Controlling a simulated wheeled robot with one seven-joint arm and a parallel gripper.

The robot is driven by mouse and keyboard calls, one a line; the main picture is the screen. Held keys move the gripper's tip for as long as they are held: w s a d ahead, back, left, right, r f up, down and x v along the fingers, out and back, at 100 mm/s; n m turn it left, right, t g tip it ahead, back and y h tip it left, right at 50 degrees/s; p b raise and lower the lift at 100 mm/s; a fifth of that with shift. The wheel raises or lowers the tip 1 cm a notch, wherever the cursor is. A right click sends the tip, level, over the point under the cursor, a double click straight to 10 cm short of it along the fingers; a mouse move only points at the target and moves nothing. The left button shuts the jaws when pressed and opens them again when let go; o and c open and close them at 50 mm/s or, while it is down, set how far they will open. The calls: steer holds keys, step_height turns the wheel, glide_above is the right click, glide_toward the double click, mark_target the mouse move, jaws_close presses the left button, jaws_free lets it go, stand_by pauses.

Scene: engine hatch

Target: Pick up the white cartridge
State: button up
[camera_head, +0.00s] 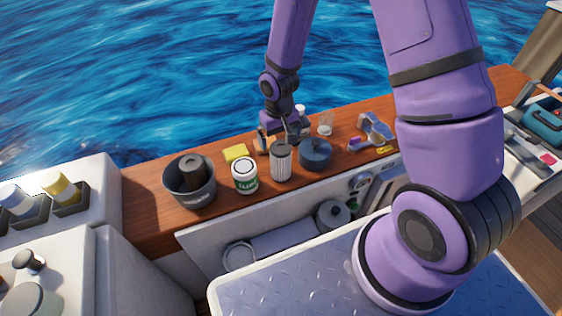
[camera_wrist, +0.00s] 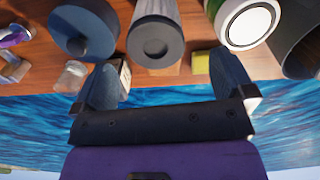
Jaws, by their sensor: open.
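The white cartridge (camera_head: 281,163), a pale ribbed cylinder with a dark grey cap, stands upright on the wooden counter. In the wrist view the cartridge (camera_wrist: 178,68) shows its dark round cap toward the camera, with the pale ribbed side partly visible. My gripper (camera_head: 281,136) is just behind and above the cartridge in the head view. In the wrist view my gripper (camera_wrist: 165,68) is open, its two fingers spread wide with nothing held. The cap appears ahead of the gap between the fingertips, slightly left of its middle. I cannot tell the exact distance.
A white can with a green label (camera_head: 245,180) stands left of the cartridge, a dark blue lidded pot (camera_head: 316,156) right. A grey pot (camera_head: 189,187) is farther left. A yellow sponge (camera_head: 235,153) lies behind the can. A clear glass (camera_head: 325,130) stands behind the blue pot.

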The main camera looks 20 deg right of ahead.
mark_target(281, 147)
steer(key=shift+d+f, duration=0.15)
steer(key=shift+f, duration=1.3)
steer(key=shift+d+f, duration=0.1)
steer(key=shift+f, duration=1.3)
steer(key=shift+c, duration=0.5)
steer(key=c, duration=1.2)
steer(key=shift+w+r, duration=0.1)
